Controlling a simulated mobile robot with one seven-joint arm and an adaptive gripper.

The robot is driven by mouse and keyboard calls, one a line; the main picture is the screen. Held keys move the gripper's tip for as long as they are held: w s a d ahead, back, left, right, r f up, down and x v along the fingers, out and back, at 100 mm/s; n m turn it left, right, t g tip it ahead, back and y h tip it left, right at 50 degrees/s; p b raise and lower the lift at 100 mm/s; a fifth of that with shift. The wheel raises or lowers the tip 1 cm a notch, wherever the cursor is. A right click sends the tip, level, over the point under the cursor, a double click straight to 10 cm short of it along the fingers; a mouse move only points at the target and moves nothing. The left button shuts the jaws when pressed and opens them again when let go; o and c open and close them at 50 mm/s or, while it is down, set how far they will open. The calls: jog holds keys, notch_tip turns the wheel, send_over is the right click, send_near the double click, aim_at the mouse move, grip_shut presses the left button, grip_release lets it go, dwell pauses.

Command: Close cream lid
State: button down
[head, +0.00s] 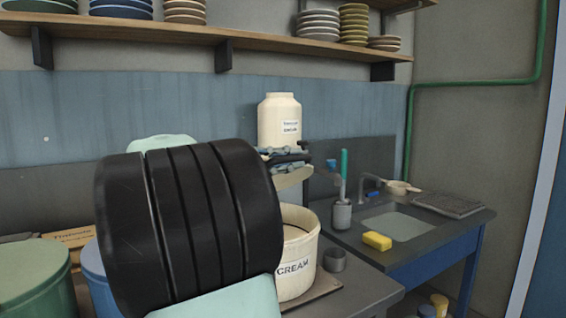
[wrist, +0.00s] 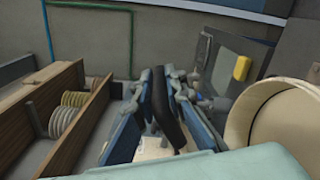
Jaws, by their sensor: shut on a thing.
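The cream bin (head: 295,268), marked CREAM, stands on the counter with its top open in the head view. Its round pale rim also shows at the right of the wrist view (wrist: 232,125). My gripper (head: 285,154) is above the bin, partly hidden by my large black arm link. In the wrist view my gripper (wrist: 160,118) is shut on a black handle (wrist: 163,108), with a finger on each side. A pale flat piece, seemingly the cream lid (head: 294,179), is just under the fingers, apart from the bin. Much of it is hidden.
A green bin (head: 35,274) and a blue bin (head: 98,290) stand at the left. A small grey cup (head: 334,260) is beside the cream bin. A sink (head: 398,226), yellow sponge (head: 377,241) and brush holder (head: 341,214) are at the right. A plate shelf (head: 270,42) runs above.

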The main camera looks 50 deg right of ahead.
jog(key=s+a+f+b, duration=0.1)
jog(key=s+f+b, duration=0.3)
jog(key=f, duration=0.6)
jog(key=shift+m+b, duration=0.3)
jog(key=shift+b, duration=1.1)
jog(key=shift+a, duration=0.1)
jog(key=c, duration=2)
grip_release()
jog(key=shift+w+r, duration=0.1)
jog(key=shift+o, duration=0.2)
jog(key=shift+a, duration=0.1)
jog(key=v, duration=1.2)
jog(key=shift+c, duration=0.3)
